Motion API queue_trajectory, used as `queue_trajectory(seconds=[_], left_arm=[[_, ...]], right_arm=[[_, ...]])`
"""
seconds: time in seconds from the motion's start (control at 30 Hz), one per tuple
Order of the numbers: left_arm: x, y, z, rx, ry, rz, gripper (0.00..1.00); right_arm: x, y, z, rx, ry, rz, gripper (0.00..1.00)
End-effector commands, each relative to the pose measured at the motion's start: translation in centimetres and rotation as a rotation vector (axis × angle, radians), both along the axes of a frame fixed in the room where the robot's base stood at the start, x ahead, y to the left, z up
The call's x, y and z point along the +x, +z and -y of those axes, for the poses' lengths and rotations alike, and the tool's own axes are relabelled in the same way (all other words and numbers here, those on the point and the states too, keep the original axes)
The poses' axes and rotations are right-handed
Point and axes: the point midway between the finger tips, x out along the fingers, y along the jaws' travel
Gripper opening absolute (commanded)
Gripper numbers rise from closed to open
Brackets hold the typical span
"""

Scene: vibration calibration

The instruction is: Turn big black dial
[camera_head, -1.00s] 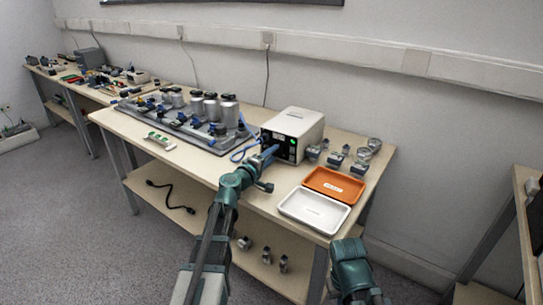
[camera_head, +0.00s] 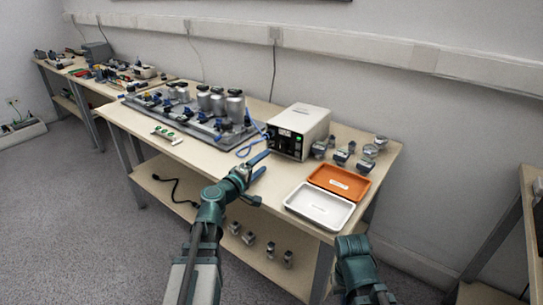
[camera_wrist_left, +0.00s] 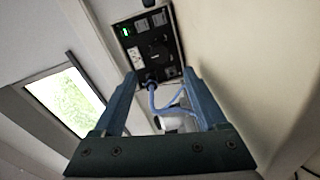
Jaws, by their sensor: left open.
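The big black dial (camera_wrist_left: 158,49) is on the dark front panel of the control box in the left wrist view; its turn position cannot be told. The white control box (camera_head: 300,122) stands on the workbench, its panel (camera_head: 285,142) facing me in the head view. My left gripper (camera_head: 265,163) is open and empty, in front of the panel and apart from it. In the left wrist view its two blue fingers (camera_wrist_left: 160,74) are spread, with the panel beyond them. My right arm shows at the bottom of the head view; its gripper is out of frame.
A blue cable (camera_wrist_left: 152,98) loops from the panel near the fingers. A plate with metal cylinders (camera_head: 215,105) stands left of the box. An orange tray (camera_head: 338,182) and a white tray (camera_head: 320,205) lie on the right. Small metal parts (camera_head: 350,150) sit beside the box.

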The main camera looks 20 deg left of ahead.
Motion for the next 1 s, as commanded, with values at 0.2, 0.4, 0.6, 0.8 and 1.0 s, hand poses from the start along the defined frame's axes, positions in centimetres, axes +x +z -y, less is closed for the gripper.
queue_trajectory(seconds=[0.2, 0.4, 0.6, 0.8, 1.0], left_arm=[[-3.4, 0.2, -0.9, 0.000, 0.001, 0.000, 0.75], [-4.4, 0.2, -1.3, 0.001, 0.000, 0.000, 0.75], [-4.4, 0.2, -1.3, 0.001, 0.000, 0.000, 0.75], [-4.4, 0.2, -1.3, 0.001, 0.000, 0.000, 0.75], [-4.4, 0.2, -1.3, 0.001, 0.000, 0.000, 0.75]], right_arm=[[0.0, 0.2, 0.0, 0.000, 0.000, 0.000, 0.00], [0.0, 0.2, 0.0, 0.000, 0.000, 0.000, 0.00], [0.0, 0.2, 0.0, 0.000, 0.000, 0.000, 0.00], [0.0, 0.2, 0.0, 0.000, 0.000, 0.000, 0.00], [0.0, 0.2, 0.0, 0.000, 0.000, 0.000, 0.00]])
